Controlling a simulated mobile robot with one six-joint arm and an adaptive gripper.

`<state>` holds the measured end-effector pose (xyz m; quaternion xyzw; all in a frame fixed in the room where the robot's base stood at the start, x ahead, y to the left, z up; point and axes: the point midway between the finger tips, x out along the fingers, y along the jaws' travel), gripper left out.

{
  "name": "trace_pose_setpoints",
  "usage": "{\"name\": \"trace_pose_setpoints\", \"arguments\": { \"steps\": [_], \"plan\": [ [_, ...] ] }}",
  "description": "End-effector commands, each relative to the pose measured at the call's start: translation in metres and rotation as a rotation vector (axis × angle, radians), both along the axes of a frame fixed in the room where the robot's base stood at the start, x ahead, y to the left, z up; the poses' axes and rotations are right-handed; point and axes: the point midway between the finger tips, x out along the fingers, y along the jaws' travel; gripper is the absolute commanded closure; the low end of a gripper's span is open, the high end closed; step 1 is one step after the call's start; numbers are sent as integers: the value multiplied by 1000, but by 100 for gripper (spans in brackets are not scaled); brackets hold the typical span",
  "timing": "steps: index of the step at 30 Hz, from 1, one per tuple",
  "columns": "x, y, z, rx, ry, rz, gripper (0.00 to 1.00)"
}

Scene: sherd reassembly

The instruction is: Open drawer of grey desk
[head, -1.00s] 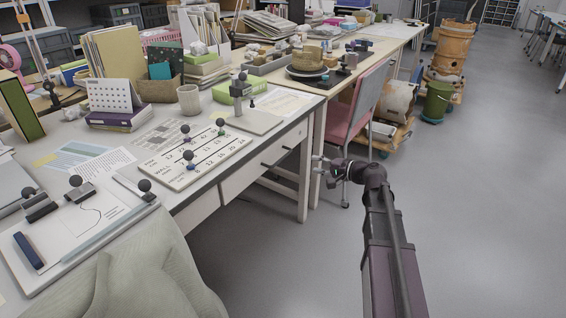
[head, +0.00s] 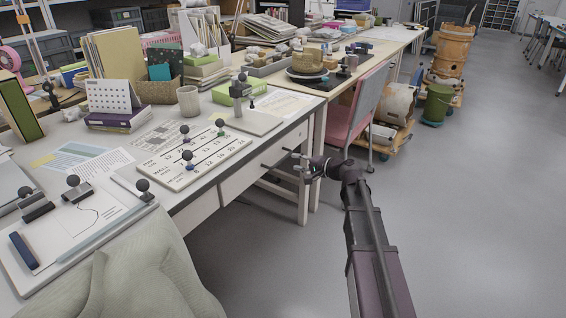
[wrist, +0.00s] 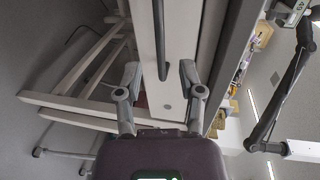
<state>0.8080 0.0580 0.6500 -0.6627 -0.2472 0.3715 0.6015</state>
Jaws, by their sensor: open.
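The grey-white desk (head: 240,150) stands at the left in the head view. Its drawer front (head: 257,174) faces right and looks closed. A dark bar handle (head: 275,159) runs along it. My gripper (head: 299,161) is open and empty, close in front of the handle's far end. In the wrist view the handle (wrist: 160,40) appears as a dark upright bar on the pale drawer front (wrist: 182,35). The open fingers (wrist: 158,78) are spread on either side of the line of the handle's end. I cannot tell whether they touch the front.
A number board (head: 192,152) and a small stand (head: 243,112) rest on the desk top. A desk leg (head: 304,185) is just below the gripper. A pink chair (head: 352,110) stands behind it.

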Motion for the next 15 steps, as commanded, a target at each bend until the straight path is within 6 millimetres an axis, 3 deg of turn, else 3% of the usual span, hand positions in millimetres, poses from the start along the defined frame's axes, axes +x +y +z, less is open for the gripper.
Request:
{"name": "trace_pose_setpoints", "arguments": {
  "steps": [7, 15],
  "plan": [
    [24, 29, -8, 0, 0, 2, 50],
    [36, 46, -12, 1, 1, 1, 50]
  ]
}}
